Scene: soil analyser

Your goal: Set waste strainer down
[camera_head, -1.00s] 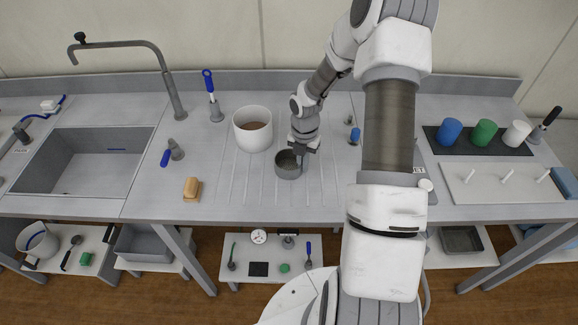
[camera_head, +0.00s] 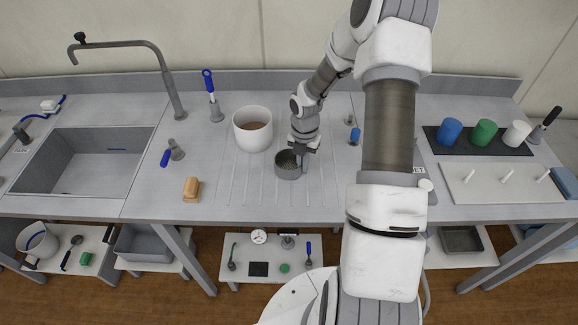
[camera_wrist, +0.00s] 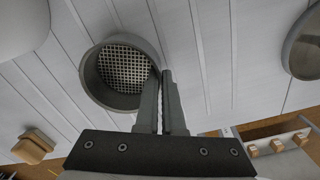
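The waste strainer (camera_head: 289,171) is a round grey cup with a mesh bottom, upright at the ribbed drainboard (camera_head: 232,185). In the wrist view the strainer (camera_wrist: 91,82) shows its mesh from above, left of the fingers. My gripper (camera_head: 302,160) is at the strainer's right side. In the wrist view my gripper's fingers (camera_wrist: 160,80) are nearly together, one over the inside and one outside the wall, so they appear shut on its rim. I cannot tell whether its base touches the drainboard.
A white pot (camera_head: 252,139) with brown contents stands behind left of the strainer. A wooden-handled brush (camera_head: 191,190) lies to the left, and a blue-handled tool (camera_head: 172,153) lies behind it. The ribbed surface in front of the strainer is clear.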

